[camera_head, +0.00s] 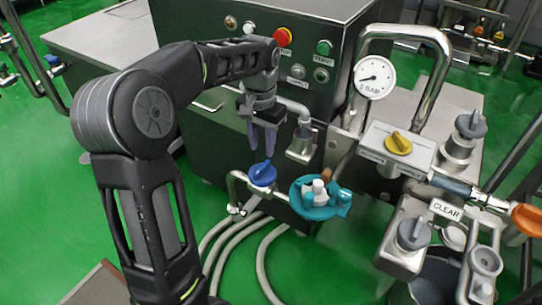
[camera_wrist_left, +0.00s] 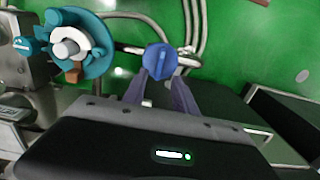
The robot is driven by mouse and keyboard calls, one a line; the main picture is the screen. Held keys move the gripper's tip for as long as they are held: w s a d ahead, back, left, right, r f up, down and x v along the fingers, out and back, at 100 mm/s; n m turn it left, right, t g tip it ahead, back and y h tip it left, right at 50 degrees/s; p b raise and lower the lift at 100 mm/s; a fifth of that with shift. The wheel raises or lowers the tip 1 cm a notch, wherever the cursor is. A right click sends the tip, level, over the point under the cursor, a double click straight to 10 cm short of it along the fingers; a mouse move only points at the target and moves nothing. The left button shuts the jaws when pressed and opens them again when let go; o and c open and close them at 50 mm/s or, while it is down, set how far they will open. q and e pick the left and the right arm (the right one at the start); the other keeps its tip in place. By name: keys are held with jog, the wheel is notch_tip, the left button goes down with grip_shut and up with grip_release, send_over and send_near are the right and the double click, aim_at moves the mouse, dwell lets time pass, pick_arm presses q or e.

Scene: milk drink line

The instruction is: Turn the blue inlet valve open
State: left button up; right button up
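The blue inlet valve (camera_head: 263,174) is a round blue knob with a raised grip bar. It sits on a thin pipe left of a teal fitting, in front of the dark cabinet. My left gripper (camera_head: 262,153) points down just above the knob, with its two purplish fingers apart and nothing held. In the left wrist view the blue knob (camera_wrist_left: 159,58) shows just beyond and between the two fingertips (camera_wrist_left: 160,78). Whether the fingertips touch the knob I cannot tell. My right gripper is not in view.
The teal fitting (camera_head: 318,198) stands close to the knob's right. A pressure gauge (camera_head: 374,78), a yellow valve (camera_head: 398,143), grey knobs and an orange handle (camera_head: 527,219) are further right. The cabinet (camera_head: 225,150) with buttons is behind. Pale hoses (camera_head: 262,262) run over the green floor.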

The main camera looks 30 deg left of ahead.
aim_at(262, 167)
pick_arm(q)
jog(key=shift+s+r, duration=0.1)
jog(key=shift+s, duration=0.1)
jog(key=shift+f+b, duration=0.7)
jog(key=shift+f, duration=3.3)
jog(key=shift+c, duration=0.5)
grip_shut()
